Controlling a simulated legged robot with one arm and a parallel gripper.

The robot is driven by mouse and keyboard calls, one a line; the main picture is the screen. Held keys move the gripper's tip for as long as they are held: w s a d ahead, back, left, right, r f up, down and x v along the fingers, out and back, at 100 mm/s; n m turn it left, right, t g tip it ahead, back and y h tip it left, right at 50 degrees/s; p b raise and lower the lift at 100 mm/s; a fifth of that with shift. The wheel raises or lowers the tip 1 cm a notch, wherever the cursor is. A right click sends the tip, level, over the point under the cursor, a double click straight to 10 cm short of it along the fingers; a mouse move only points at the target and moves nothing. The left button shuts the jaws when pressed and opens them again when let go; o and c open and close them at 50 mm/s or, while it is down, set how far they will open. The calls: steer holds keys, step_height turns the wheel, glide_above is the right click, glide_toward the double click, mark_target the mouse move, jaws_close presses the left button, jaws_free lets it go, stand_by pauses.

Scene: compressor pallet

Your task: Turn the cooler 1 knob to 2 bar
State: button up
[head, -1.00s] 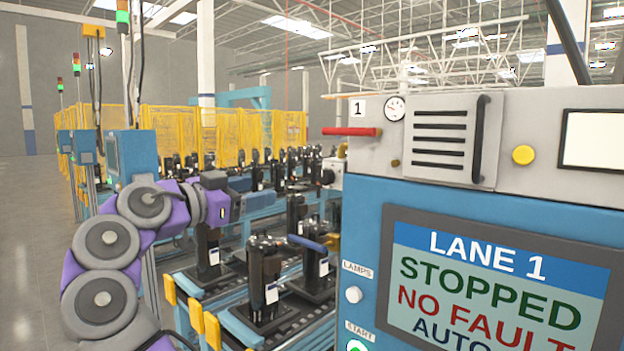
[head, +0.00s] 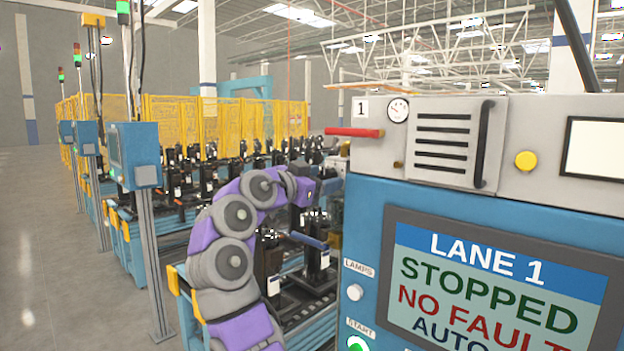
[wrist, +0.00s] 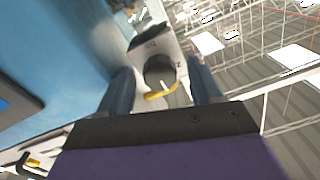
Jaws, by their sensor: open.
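In the wrist view a round dark knob (wrist: 160,70) with a pale pointer mark sits on a light grey plate (wrist: 143,47). A yellow curved part (wrist: 161,94) shows at its lower edge. My gripper (wrist: 161,78) is open, with one blue-grey finger on each side of the knob in the picture. I cannot tell whether the fingers touch it or how much depth lies between. In the head view my gripper (head: 330,172) is at the left side of the lane 1 cabinet (head: 364,230), and the knob is hidden behind it. The setting is unreadable.
The cabinet carries a red handle (head: 354,132), a small gauge (head: 398,110), a yellow button (head: 525,160) and a screen (head: 480,285) reading stopped, no fault. Pallets with dark compressors (head: 318,258) stand below my arm. The floor at left (head: 60,270) is clear.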

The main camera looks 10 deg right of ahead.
steer(key=shift+w+d, duration=0.1)
steer(key=shift+d, duration=0.75)
steer(key=shift+c, duration=1.3)
steer(key=shift+w+a+f, duration=0.1)
steer(key=shift+a, duration=0.6)
steer(key=shift+c, duration=1.4)
steer(key=shift+a, duration=0.2)
steer(key=c, duration=0.3)
steer(key=shift+d, duration=0.15)
steer(key=shift+c, duration=1)
